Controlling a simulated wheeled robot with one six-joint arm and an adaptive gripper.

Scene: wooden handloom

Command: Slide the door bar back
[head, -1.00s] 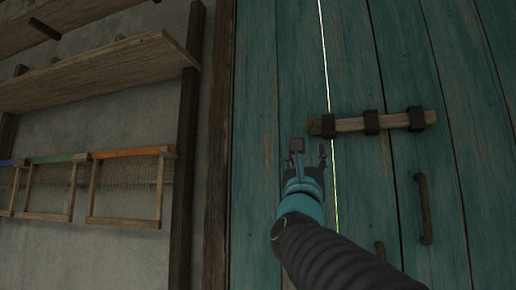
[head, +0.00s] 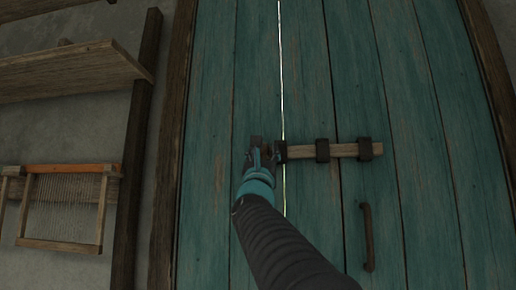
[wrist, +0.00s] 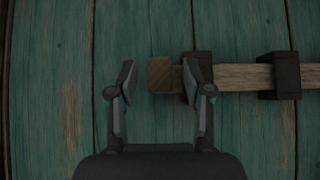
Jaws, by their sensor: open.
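The wooden door bar (head: 344,150) lies level across the gap between the teal door leaves, held in dark brackets (head: 322,150). Its right end sticks out a little past the rightmost bracket. My gripper (head: 263,152) is at the bar's left end in the head view and hides that end. In the wrist view, my open gripper (wrist: 158,72) has the squarish brown end of the bar (wrist: 160,76) between its fingers. The right finger overlaps the nearest bracket (wrist: 197,60). The left finger is apart from the bar. Whether the right finger touches anything I cannot tell.
A dark door handle (head: 367,237) is below the bar on the right leaf. A bright gap (head: 281,60) runs between the leaves. Left of the door frame, a wooden shelf (head: 70,72) and a small loom frame (head: 65,205) are on the wall.

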